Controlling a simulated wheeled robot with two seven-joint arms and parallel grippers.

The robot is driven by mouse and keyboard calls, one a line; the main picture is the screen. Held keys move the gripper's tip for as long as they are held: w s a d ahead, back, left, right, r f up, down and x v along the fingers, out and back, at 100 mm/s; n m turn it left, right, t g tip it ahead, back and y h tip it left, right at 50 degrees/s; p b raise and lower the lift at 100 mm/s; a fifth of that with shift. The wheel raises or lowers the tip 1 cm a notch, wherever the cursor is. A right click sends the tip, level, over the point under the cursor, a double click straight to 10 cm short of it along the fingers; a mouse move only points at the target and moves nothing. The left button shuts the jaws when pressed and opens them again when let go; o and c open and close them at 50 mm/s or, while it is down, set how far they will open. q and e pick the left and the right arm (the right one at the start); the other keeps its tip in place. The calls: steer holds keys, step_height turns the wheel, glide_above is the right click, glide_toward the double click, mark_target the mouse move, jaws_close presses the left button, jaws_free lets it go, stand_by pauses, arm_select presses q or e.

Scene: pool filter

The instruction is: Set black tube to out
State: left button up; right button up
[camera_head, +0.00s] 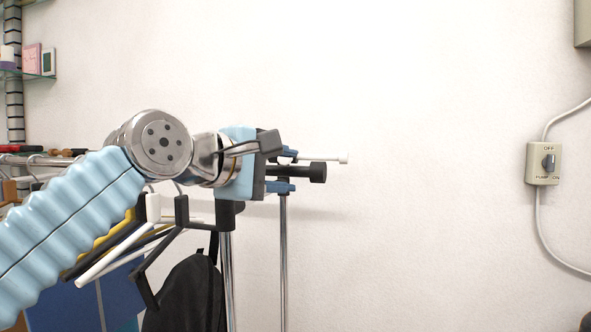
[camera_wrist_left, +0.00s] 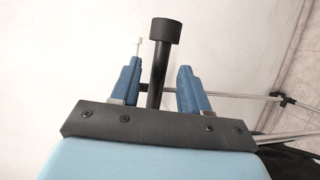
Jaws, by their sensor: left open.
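The black tube (camera_head: 318,172) points to the right in the head view and ends in a wider black cap. In the left wrist view the black tube (camera_wrist_left: 157,78) runs between my blue fingers, with its cap (camera_wrist_left: 166,31) beyond the fingertips. My left gripper (camera_head: 287,169) is open around the tube, one finger above it and one below in the head view. In the left wrist view the gripper (camera_wrist_left: 160,68) shows gaps on both sides of the tube, wider on the right. The rest of the tube is hidden behind my gripper. My right gripper is out of view.
A thin white-tipped rod (camera_head: 335,159) sticks out just above the tube. Metal poles (camera_head: 283,260) stand below my gripper. A black backpack (camera_head: 185,295) hangs at lower left. A switch box (camera_head: 543,163) is on the wall at right; the wall between is bare.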

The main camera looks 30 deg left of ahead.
mark_target(292, 171)
arm_select(q)
steer(key=shift+x, duration=1.75)
jaws_close()
